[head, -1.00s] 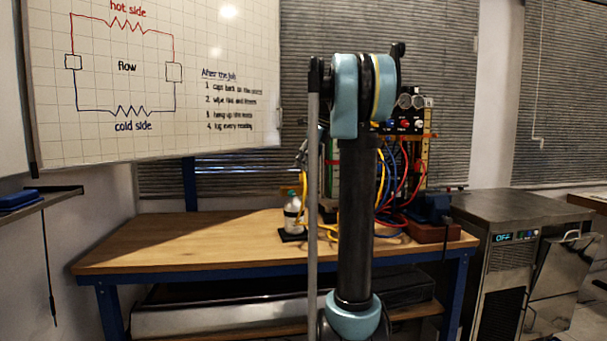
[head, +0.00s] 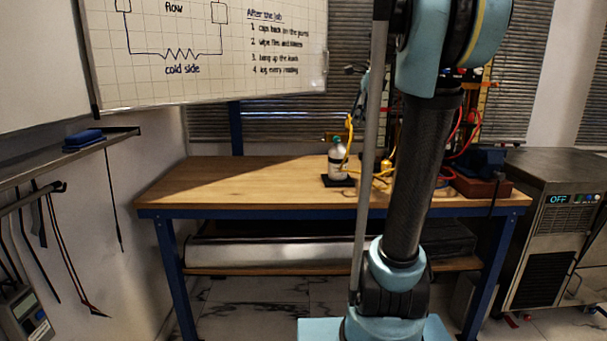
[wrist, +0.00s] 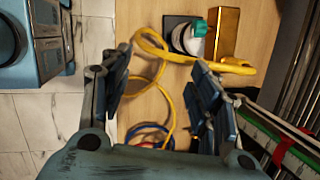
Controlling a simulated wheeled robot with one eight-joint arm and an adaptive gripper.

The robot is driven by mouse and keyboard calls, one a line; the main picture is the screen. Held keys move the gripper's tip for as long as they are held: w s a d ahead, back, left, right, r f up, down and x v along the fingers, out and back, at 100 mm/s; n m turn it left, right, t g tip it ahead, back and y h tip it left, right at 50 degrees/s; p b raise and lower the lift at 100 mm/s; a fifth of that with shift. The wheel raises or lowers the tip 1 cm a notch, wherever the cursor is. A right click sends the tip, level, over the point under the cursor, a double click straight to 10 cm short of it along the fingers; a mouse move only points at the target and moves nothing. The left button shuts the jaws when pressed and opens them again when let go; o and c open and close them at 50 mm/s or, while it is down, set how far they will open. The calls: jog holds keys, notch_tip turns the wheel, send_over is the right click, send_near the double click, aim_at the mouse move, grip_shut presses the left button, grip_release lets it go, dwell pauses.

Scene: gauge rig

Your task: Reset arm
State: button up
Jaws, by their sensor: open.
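My gripper (wrist: 160,98) is open in the wrist view, its two dark fingers apart with nothing held between them. Yellow hose (wrist: 160,45) lies on the bench behind and between the fingers. In the head view my arm stands upright in front of the bench and hides much of the gauge rig (head: 470,110). My gripper cannot be made out clearly in the head view.
A wooden bench (head: 230,185) carries a white bottle with a green cap (head: 337,160), which also shows in the wrist view (wrist: 190,38) beside a gold block (wrist: 226,32). A steel unit reading OFF (head: 560,200) stands right. A wall shelf (head: 70,155) is left.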

jog(key=s+f+n+h, duration=0.1)
jog(key=s+f+n, duration=0.8)
jog(key=s+f, duration=0.6)
jog(key=s+a+f+n+h, duration=0.1)
jog(key=s+f+n, duration=0.9)
jog(key=s+f, duration=0.5)
notch_tip(320, 180, down, 4)
jog(key=shift+s+r+n+h, duration=0.15)
jog(key=shift+n+h, duration=0.15)
jog(key=shift+w+f, duration=0.2)
jog(key=shift+w, duration=0.3)
